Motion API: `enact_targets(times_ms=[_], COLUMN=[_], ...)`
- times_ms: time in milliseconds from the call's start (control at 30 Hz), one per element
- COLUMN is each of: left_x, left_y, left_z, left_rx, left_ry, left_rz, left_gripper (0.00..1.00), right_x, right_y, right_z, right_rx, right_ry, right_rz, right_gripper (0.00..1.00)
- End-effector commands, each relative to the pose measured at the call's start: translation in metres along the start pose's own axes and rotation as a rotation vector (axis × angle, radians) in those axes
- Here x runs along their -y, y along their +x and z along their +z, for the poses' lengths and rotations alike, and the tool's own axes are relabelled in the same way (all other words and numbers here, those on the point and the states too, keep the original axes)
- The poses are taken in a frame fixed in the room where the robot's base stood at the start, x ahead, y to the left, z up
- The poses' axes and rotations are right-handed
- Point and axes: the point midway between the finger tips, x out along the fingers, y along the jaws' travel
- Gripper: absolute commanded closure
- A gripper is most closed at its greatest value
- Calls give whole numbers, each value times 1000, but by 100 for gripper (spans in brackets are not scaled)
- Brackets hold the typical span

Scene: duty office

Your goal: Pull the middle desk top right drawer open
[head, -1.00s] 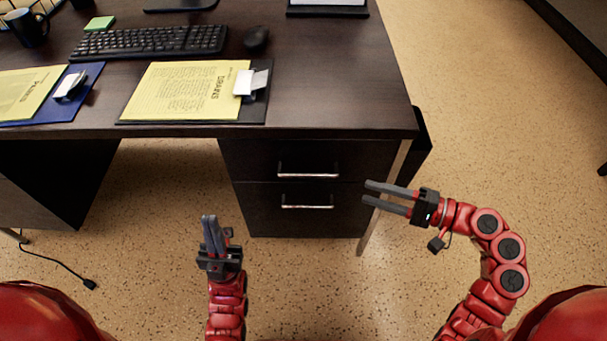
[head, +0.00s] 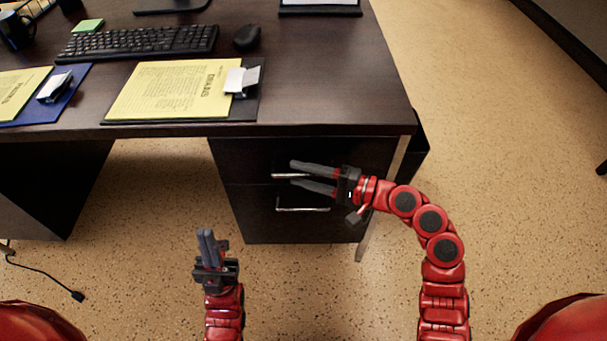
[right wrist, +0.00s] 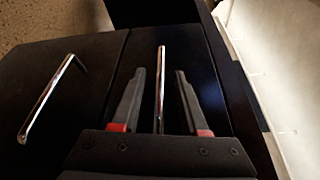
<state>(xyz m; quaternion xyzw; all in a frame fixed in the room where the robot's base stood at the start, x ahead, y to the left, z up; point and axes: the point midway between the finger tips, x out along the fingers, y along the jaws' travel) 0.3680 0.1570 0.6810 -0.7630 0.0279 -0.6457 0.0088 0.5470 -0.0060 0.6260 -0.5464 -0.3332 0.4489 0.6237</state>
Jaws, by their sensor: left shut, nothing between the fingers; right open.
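The dark desk (head: 300,85) has two drawers under its right end. The top right drawer (head: 235,155) is closed, and its silver handle (head: 284,175) is partly hidden behind my right gripper (head: 304,175) in the head view. My right gripper is open and empty, one finger above and one below the handle. In the right wrist view the handle (right wrist: 161,85) lies between the open fingers (right wrist: 158,98), apart from both. The lower drawer (head: 265,225) is also closed, with its own handle (head: 302,209). My left gripper (head: 206,236) is shut and empty, left of the drawers over the floor.
On the desk lie a clipboard with yellow paper (head: 170,90), a blue clipboard (head: 75,85), a keyboard (head: 145,41) and a mouse (head: 247,37). A cable (head: 45,275) lies on the floor at left. The floor in front of the drawers is clear.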

Motion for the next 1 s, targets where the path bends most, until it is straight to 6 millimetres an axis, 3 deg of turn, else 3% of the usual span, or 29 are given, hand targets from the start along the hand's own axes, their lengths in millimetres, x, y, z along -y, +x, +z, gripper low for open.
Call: enact_targets(times_ms=[200,433,1000], left_x=[0,0,0], left_y=[0,0,0], left_z=[0,0,0], left_rx=[0,0,0], left_ry=[0,0,0], left_rz=[0,0,0], left_gripper=[100,100,100], right_x=[0,0,0], right_y=[0,0,0], right_z=[0,0,0], right_rx=[0,0,0], right_ry=[0,0,0], right_rz=[0,0,0], right_gripper=[58,100,100])
